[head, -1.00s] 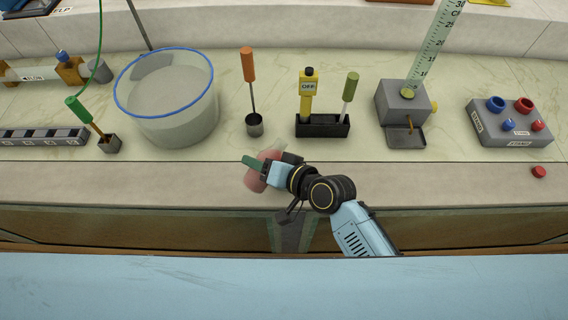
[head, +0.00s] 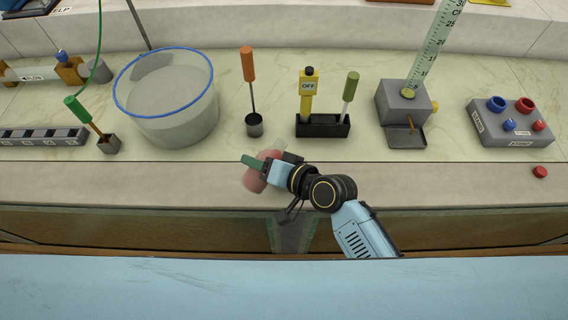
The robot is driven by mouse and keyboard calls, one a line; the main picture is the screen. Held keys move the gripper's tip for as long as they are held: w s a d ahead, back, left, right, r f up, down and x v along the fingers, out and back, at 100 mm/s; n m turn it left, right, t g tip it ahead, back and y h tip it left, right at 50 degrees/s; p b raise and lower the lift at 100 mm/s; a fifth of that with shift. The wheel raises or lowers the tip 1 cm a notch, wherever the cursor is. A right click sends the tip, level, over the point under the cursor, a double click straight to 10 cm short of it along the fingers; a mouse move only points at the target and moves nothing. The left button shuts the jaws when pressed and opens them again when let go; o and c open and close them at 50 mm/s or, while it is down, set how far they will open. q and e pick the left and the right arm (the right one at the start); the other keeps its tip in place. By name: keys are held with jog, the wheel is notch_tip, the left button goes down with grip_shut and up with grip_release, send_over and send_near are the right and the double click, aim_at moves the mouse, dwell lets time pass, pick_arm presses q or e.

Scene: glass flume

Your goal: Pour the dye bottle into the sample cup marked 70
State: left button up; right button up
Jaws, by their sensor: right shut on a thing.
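My right gripper (head: 272,166) is above the front edge of the bench, shut on a rounded pink-red, partly see-through thing (head: 255,182) that looks like the dye bottle. The fingers and wrist hide part of it, so I cannot tell its tilt clearly. I cannot make out any sample cup marked 70. A dark rack (head: 42,143) with small white labels lies at the left, but its marks are too small to read. My left gripper is not in view.
A blue-rimmed clear tub (head: 166,125), an orange-handled tool in a small cup (head: 254,128), a black holder (head: 322,131), a grey block (head: 400,100) and a grey box with knobs (head: 507,128) stand behind. A red cap (head: 540,172) lies at the right. The front strip is mostly clear.

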jog(key=shift+r, duration=0.1)
dwell(0.7)
jog(key=shift+s+a+f+m+g+y+b, duration=0.2)
jog(key=shift+m+y+b, duration=0.35)
jog(key=shift+b, duration=0.45)
jog(key=shift+s+a+f+m+g+y+b, duration=0.1)
jog(key=shift+f+m+g+y+b, duration=0.25)
jog(key=shift+m+b, duration=0.55)
dwell(3.2)
jog(key=shift+f+y+b, duration=0.3)
jog(key=shift+f+b, duration=0.15)
jog(key=shift+b, duration=0.2)
dwell(1.4)
